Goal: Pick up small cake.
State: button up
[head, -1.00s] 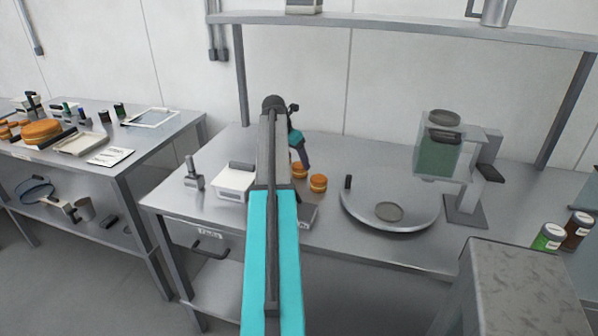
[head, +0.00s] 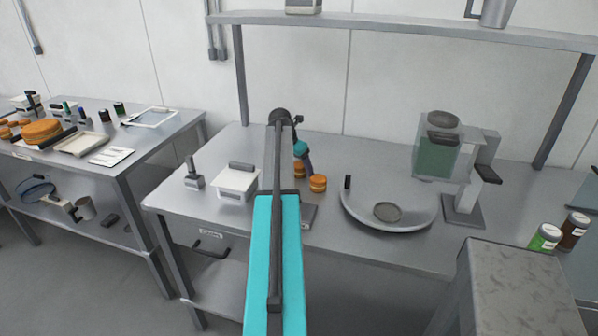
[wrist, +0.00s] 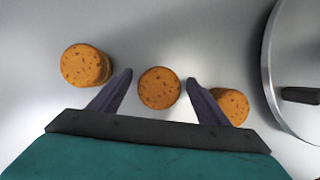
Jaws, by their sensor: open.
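Three small round orange-brown cakes show in the wrist view: a middle cake (wrist: 159,88), a left cake (wrist: 86,65) and a right cake (wrist: 232,105). My gripper (wrist: 159,76) is open, with the middle cake between its fingers and a gap on each side. The right cake is partly behind the right finger. I cannot tell how high the fingertips are above the table. In the head view two small cakes show, a front cake (head: 318,184) and a rear cake (head: 299,170). My arm hides most of my gripper there.
A white scale-like box (head: 236,183) is to the left. A dispenser (head: 437,150) stands farther right. A shelf (head: 400,27) runs above.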

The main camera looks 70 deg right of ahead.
aim_at(300, 164)
jog(key=c, duration=0.8)
jog(key=shift+r, duration=0.1)
notch_tip(300, 164, up, 8)
jog(key=shift+d+r+b, duration=0.1)
jog(key=shift+r+b, duration=0.05)
jog(key=shift+b, duration=0.8)
jog(key=shift+r, duration=0.75)
jog(key=shift+r, duration=0.15)
